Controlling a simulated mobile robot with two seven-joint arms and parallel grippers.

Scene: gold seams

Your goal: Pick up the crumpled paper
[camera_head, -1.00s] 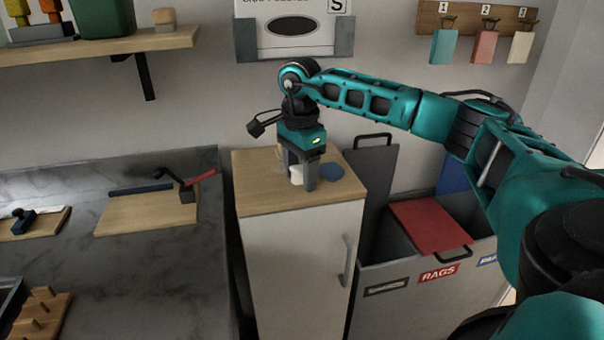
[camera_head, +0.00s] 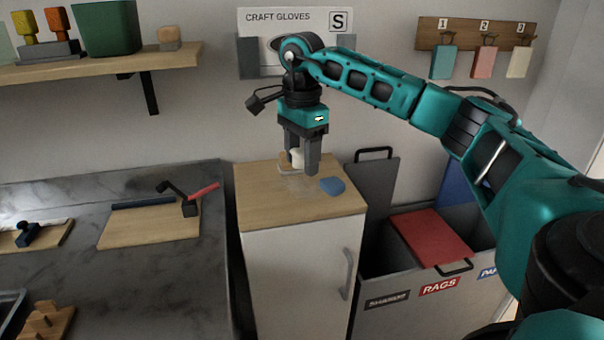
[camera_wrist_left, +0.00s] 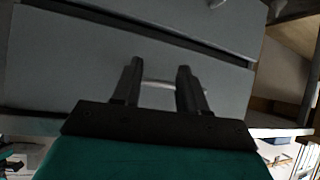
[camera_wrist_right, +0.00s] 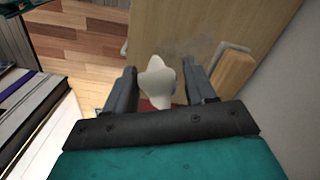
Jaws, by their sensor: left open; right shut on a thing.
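The crumpled paper (camera_head: 297,157) is a small white lump between the fingers of my right gripper (camera_head: 301,168), above the wooden top of the white cabinet (camera_head: 270,212). In the right wrist view the paper (camera_wrist_right: 157,84) sits between the two fingers, and my right gripper (camera_wrist_right: 160,72) is shut on it. The fingers hide part of the paper in the head view. My left gripper (camera_wrist_left: 157,70) is open and empty in the left wrist view, in front of grey drawer fronts. It does not show in the head view.
A blue piece (camera_head: 332,186) lies on the cabinet top. Right of the cabinet stands a grey bin unit with a red lid (camera_head: 431,236) and a RAGS label (camera_head: 440,286). The dark counter (camera_head: 120,280) at left holds a board (camera_head: 150,228) with tools.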

